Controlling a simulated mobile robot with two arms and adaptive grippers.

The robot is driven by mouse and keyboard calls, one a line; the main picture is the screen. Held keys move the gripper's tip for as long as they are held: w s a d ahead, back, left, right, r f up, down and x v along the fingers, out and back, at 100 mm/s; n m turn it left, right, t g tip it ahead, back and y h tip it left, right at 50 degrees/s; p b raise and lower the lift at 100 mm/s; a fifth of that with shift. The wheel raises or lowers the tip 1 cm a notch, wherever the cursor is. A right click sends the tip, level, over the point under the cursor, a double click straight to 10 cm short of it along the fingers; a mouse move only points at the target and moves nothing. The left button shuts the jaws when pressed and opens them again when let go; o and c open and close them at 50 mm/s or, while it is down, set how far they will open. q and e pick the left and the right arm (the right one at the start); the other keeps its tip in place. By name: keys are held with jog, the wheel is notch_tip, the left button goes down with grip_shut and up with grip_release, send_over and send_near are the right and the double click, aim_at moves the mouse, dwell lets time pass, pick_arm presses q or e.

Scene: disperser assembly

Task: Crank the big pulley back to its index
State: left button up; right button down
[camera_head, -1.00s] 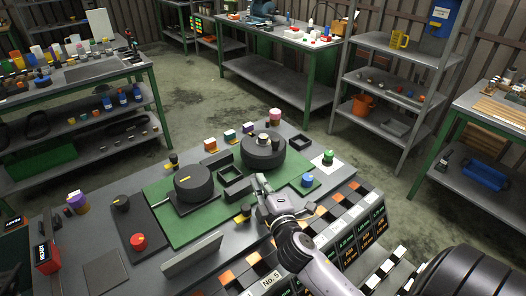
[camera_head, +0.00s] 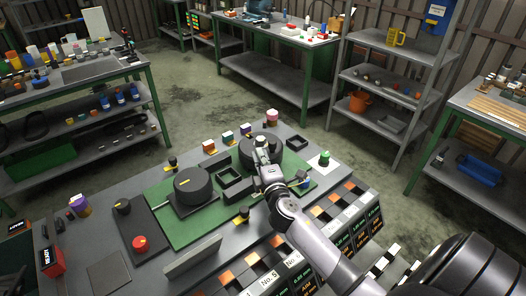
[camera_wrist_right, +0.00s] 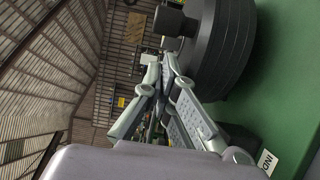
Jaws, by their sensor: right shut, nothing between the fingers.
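The big pulley (camera_head: 246,157) is a dark ribbed drum at the far right of the green board (camera_head: 210,222). It also fills the upper right of the right wrist view (camera_wrist_right: 222,45). A dark cylindrical knob (camera_wrist_right: 174,20) stands out at its upper edge there. A white label (camera_wrist_right: 267,163), partly cut off, lies on the green surface beside the drum. My right gripper (camera_head: 261,143) hides part of the pulley in the head view. In the wrist view its fingers (camera_wrist_right: 166,65) are shut and empty, close to the drum's side; contact is unclear. My left gripper is not in view.
Another dark drum with a yellow mark (camera_head: 191,183) stands left on the board. Black square frames (camera_head: 231,181), a blue knob (camera_head: 304,180) and a green knob (camera_head: 324,158) are nearby. A red button (camera_head: 139,243) sits on the left panel.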

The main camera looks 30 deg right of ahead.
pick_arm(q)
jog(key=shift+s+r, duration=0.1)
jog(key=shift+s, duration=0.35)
pick_arm(e)
jog(key=shift+d, duration=0.45)
jog(key=shift+s, duration=0.1)
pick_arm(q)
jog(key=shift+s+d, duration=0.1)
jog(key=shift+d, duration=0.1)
pick_arm(e)
jog(key=shift+s+d+n+t+y, duration=0.15)
jog(key=shift+d+n+y, duration=0.25)
jog(key=shift+y, duration=0.3)
jog(key=shift+s+d+n+t+y, duration=0.15)
jog(key=shift+d+n+y, duration=0.1)
jog(key=shift+n+y, duration=0.35)
